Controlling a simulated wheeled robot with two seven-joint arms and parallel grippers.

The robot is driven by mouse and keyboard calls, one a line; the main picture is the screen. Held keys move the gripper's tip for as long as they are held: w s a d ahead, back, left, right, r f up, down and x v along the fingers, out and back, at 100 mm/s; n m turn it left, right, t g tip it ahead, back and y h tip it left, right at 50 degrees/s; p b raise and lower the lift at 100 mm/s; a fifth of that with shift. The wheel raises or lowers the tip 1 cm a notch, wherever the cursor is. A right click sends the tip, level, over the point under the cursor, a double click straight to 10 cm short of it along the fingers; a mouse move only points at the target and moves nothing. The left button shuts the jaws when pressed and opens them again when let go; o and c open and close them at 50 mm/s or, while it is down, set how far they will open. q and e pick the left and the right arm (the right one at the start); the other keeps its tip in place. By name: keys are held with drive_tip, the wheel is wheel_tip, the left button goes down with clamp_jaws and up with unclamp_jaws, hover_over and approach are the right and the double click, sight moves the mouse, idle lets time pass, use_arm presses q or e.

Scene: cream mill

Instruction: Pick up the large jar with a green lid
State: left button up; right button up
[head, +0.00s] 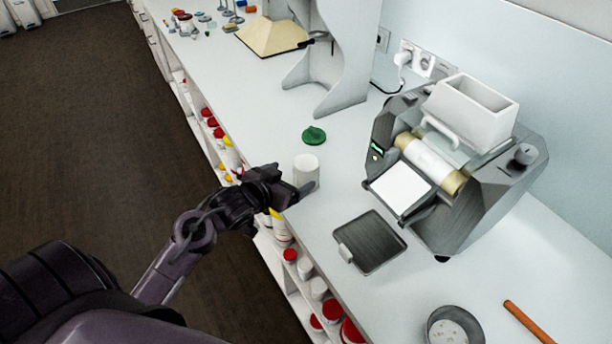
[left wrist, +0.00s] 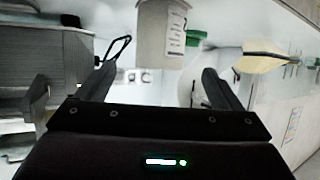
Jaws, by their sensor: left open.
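A white jar (head: 306,172) stands upright on the counter close to its front edge, without a lid on it. A green lid (head: 314,135) lies on the counter just behind the jar. My left gripper (head: 292,194) is open at the near side of the jar and partly covers its lower part. In the left wrist view the jar (left wrist: 160,32), with a printed label, shows beyond and between the open fingers (left wrist: 155,82), and the green lid (left wrist: 195,37) is partly seen beside it. Nothing is held. My right gripper is not in view.
A grey mill machine (head: 475,205) with a white hopper stands right of the jar. A dark flat tray (head: 371,243) lies nearer, with a bowl (head: 455,328) and an orange stick (head: 528,322) at the lower right. Shelves below hold several red-lidded jars (head: 290,255). A white stand (head: 335,60) is behind.

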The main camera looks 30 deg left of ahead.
sight(313, 163)
use_arm(q)
drive_tip(key=shift+w+a+r, duration=0.15)
drive_tip(key=shift+w+r, duration=0.05)
drive_tip(key=shift+w, duration=0.4)
drive_tip(key=p+x, duration=0.2)
drive_tip(key=x, duration=0.4)
drive_tip(key=shift+d+f, duration=0.1)
drive_tip(key=shift+d, duration=0.1)
drive_tip(key=shift+w+f, duration=0.3)
drive_tip(key=shift+w, duration=0.1)
drive_tip(key=c, duration=1)
drive_tip(key=shift+r, duration=0.1)
drive_tip(key=shift+c, duration=0.2)
